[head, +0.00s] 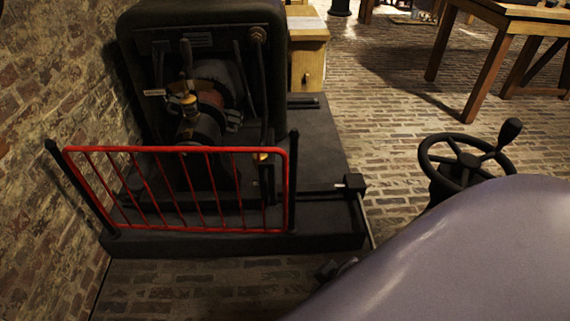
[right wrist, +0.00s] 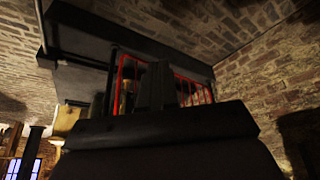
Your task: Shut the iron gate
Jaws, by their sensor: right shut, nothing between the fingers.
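The iron gate (head: 175,190) is a red barred frame in front of the dark machine in the head view. It spans between a black post (head: 80,188) at the left wall and a black post (head: 293,185) at the right. Its right edge is close beside the right post; I cannot tell whether it is latched. Red bars of the gate (right wrist: 190,90) also show behind my right gripper (right wrist: 157,75) in the right wrist view. That gripper is shut and empty, apart from the gate as far as I see. My left gripper is not in view.
The machine (head: 205,80) stands on a dark plinth (head: 325,150) against the brick wall (head: 50,80). A black handwheel (head: 465,160) is at the right. A wooden table (head: 500,20) stands at the back right. Brick floor (head: 390,95) lies open between.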

